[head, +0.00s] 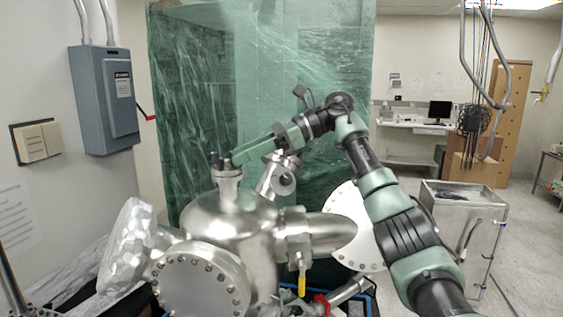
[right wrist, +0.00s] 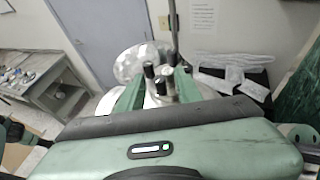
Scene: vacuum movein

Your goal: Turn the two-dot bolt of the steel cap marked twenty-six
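A small round steel cap (head: 228,172) sits on top of an upright neck of the steel vacuum chamber (head: 240,232), with several dark bolts (head: 218,160) standing up from it. No number or dots can be read at this size. My right gripper (head: 238,157) reaches in from the right, its green fingers at the cap's bolts. In the right wrist view its two fingers (right wrist: 157,84) are apart, with dark bolts (right wrist: 149,70) and the cap's steel (right wrist: 159,85) showing between them. Whether a finger touches a bolt cannot be told. My left gripper is not in view.
A large bolted flange (head: 200,284) faces the front of the chamber, and a foil-wrapped part (head: 126,245) sticks out left. A yellow-handled valve (head: 301,275) hangs at its right. A green plastic curtain (head: 200,110) stands behind. A steel cart (head: 470,225) stands right.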

